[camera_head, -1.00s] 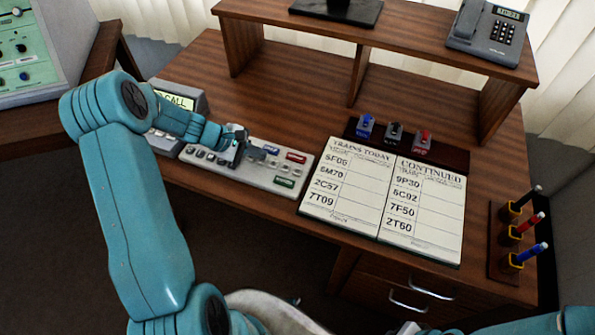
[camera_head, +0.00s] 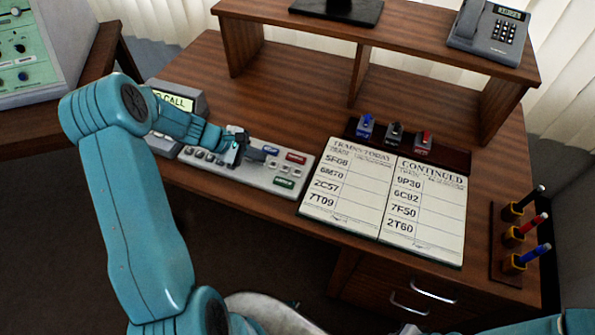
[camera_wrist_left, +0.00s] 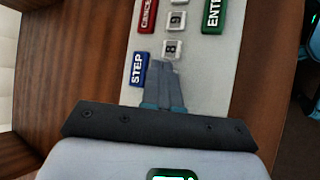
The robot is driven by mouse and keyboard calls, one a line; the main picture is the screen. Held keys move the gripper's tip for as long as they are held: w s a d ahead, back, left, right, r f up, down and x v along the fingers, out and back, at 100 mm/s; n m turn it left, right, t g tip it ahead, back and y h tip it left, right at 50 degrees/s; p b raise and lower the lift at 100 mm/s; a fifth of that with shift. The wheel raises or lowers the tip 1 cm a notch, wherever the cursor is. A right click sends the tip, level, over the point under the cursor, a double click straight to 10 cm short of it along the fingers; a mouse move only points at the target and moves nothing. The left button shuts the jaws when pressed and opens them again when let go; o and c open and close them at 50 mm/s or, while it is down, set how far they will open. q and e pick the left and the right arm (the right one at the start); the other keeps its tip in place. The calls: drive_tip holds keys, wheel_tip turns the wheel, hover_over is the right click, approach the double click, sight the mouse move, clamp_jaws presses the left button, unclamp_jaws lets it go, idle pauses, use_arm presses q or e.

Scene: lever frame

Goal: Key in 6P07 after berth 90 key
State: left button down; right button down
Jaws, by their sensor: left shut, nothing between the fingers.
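A pale keypad (camera_head: 215,170) lies along the desk's front edge, with grey number keys and coloured keys. My left gripper (camera_head: 266,152) is over its middle, shut and empty. In the left wrist view its closed fingertips (camera_wrist_left: 165,68) are over the keypad, close below the 8 key (camera_wrist_left: 172,48) and beside the blue STEP key (camera_wrist_left: 139,69). I cannot tell whether they touch a key. The 9 key (camera_wrist_left: 177,20), red CANCEL key (camera_wrist_left: 147,14) and green ENTER key (camera_wrist_left: 214,14) show further up. The gripper and arm hide some keys. My right gripper is not in view.
A small display reading CALL (camera_head: 180,101) stands behind my left wrist. An open train register (camera_head: 340,190) lies right of the keypad, with stamps (camera_head: 394,133) behind it and pens (camera_head: 527,230) at the right. A telephone (camera_head: 487,32) sits on the shelf.

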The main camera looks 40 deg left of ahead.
sight(258, 162)
use_arm(q)
drive_tip(key=shift+f, duration=0.15)
idle(0.3)
drive_tip(key=shift+r+p, duration=0.35)
drive_tip(key=shift+r, duration=0.45)
drive_tip(key=shift+r+p, duration=1.65)
drive_tip(key=shift+r, duration=0.95)
drive_tip(key=shift+f, duration=0.1)
